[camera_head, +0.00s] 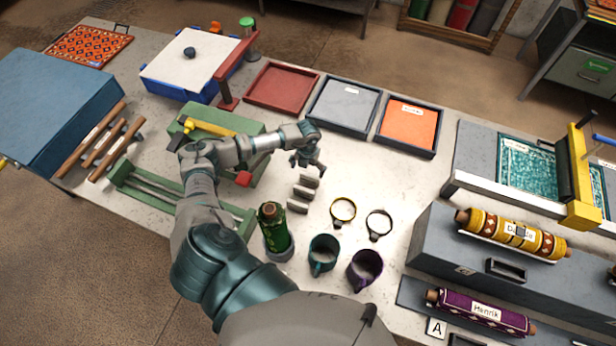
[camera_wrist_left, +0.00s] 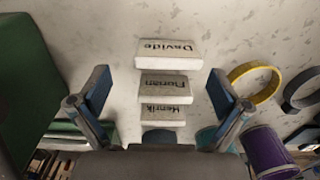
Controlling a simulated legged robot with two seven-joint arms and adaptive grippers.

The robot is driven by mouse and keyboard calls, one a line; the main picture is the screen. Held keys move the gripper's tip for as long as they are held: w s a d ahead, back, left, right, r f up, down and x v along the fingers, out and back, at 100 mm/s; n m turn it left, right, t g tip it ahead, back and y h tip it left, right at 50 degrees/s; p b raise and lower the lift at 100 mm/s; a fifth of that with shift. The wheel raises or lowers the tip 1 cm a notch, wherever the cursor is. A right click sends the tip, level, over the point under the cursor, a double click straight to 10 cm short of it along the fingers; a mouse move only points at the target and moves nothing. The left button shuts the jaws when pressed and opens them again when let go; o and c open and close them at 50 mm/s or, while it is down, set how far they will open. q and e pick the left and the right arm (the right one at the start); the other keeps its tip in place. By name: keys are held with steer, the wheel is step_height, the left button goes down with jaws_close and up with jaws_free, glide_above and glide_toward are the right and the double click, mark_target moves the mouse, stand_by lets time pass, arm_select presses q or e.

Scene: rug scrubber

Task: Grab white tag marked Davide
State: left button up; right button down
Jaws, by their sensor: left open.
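The white tag marked Davide (camera_wrist_left: 168,53) lies on the pale table, the farthest in a column of three white tags. In the head view it is the top block (camera_head: 309,181) of that column, its lettering not readable there. My left gripper (camera_head: 308,168) is open and empty above the table, close to the far end of the column. In the left wrist view its fingers (camera_wrist_left: 158,80) stand apart on either side of the column, with the Davide tag beyond the fingertips. My right gripper does not show.
Tags marked Florian (camera_wrist_left: 168,88) and Henrik (camera_wrist_left: 163,113) lie nearer. A yellow ring (camera_head: 343,210) and a grey ring (camera_head: 379,224) lie to the right. A teal mug (camera_head: 323,254), purple mug (camera_head: 364,270) and green bottle (camera_head: 273,228) stand nearer me. A green block (camera_head: 240,125) is left.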

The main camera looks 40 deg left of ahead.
mark_target(311, 176)
arm_select(q)
steer(key=f, duration=0.1)
steer(key=d+f, duration=0.1)
steer(key=f+p, duration=0.1)
steer(key=shift+w+d+f, duration=0.1)
steer(key=shift+d+f, duration=0.05)
steer(key=shift+d, duration=0.15)
steer(key=shift+d+f, duration=0.1)
steer(key=shift+f, duration=0.2)
